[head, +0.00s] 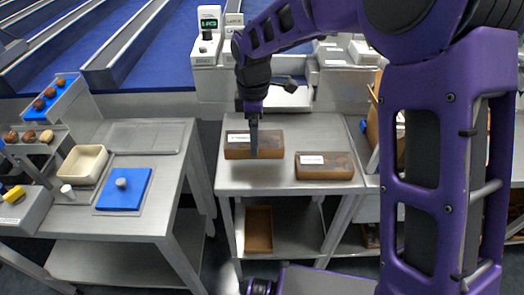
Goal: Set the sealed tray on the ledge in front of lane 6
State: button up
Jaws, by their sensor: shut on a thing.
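Two brown trays with white labels are at the middle steel table (288,188). My gripper (254,153) points down and is shut on the left tray (237,152), near its middle. I cannot tell whether that tray rests on the table or is slightly raised. The second tray (325,173) lies to its right, apart from my gripper. Long grey lanes (125,45) run over a blue surface at the upper left. No lane number is readable, so I cannot tell which is lane 6 or where its ledge is.
The left table (115,222) holds a cream bin (83,177), a blue plate with a knob (124,189) and date-like pieces on stepped holders. A weighing machine with a green display (209,24) stands behind the middle table. An empty brown tray (259,229) sits on the lower shelf.

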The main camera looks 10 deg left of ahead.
jog(key=shift+f+b, duration=0.3)
jog(key=shift+f, duration=2.4)
jog(key=shift+f, duration=0.15)
jog(key=o, duration=1.2)
notch_tip(320, 180, up, 12)
jog(key=shift+r+p, duration=0.15)
jog(key=shift+p, duration=0.6)
